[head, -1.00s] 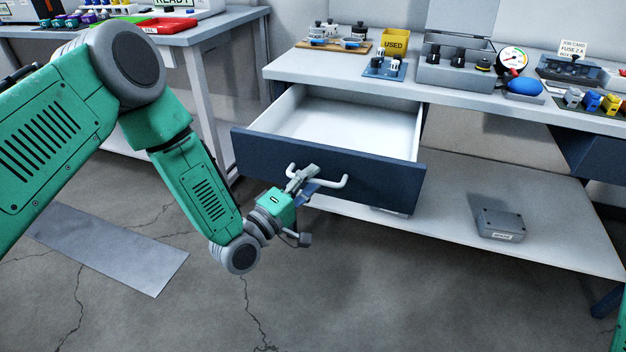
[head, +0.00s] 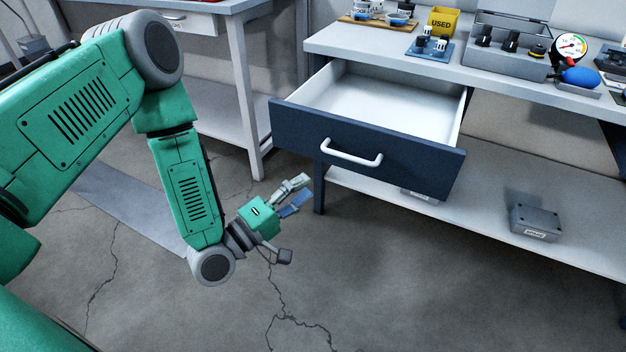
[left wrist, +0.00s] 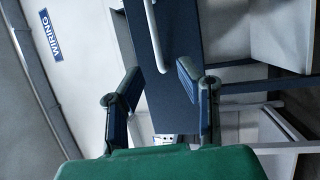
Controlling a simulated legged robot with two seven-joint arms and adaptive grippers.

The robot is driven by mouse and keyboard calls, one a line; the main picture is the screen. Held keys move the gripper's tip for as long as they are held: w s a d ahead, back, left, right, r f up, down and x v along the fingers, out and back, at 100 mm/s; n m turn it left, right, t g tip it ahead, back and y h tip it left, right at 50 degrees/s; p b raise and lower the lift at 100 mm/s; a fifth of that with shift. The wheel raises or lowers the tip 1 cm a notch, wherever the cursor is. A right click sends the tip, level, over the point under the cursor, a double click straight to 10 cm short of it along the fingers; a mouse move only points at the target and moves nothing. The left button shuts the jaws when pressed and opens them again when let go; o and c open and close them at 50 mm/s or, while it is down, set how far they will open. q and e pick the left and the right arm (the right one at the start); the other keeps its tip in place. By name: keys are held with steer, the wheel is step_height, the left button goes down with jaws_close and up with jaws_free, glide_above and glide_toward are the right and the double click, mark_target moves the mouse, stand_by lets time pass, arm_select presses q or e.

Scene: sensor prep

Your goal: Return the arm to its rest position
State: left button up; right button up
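My left arm comes in from the left in the head view, green with grey joints. My left gripper (head: 297,196) is in the air left of the open drawer's front, clear of its white handle (head: 352,154). In the left wrist view its two blue-padded fingers (left wrist: 162,100) stand apart with nothing between them, and the handle (left wrist: 154,35) shows beyond them. The drawer (head: 362,139) has a dark blue front, is pulled out and looks empty inside. My right gripper is in neither view.
The workbench (head: 400,60) carries a yellow USED bin (head: 441,21), a grey box (head: 507,50), a gauge (head: 570,45) and a blue bulb (head: 580,76). A small grey box (head: 534,222) lies on the lower shelf. Another table stands at the back left. The floor below the gripper is clear.

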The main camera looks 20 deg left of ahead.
arm_select(q)
steer(key=shift+d, duration=0.1)
stand_by(0.4)
steer(key=s+d+f+m+g+y+p, duration=0.2)
steer(key=s+f+m+g+y+p, duration=0.1)
steer(key=s+f+m+g+p, duration=0.45)
steer(key=s+a+m+g+y+p, duration=0.1)
steer(key=s+a+m+g+y, duration=0.1)
steer(key=s+g, duration=0.3)
steer(key=s+a+f+m+g+y+p, duration=0.1)
steer(key=s+a+m+g+y, duration=0.2)
steer(key=s, duration=1)
steer(key=a+g, duration=0.2)
steer(key=shift+s+a+f, duration=0.2)
steer(key=shift+a, duration=0.1)
steer(key=shift+m, duration=0.25)
steer(key=shift+w, duration=0.1)
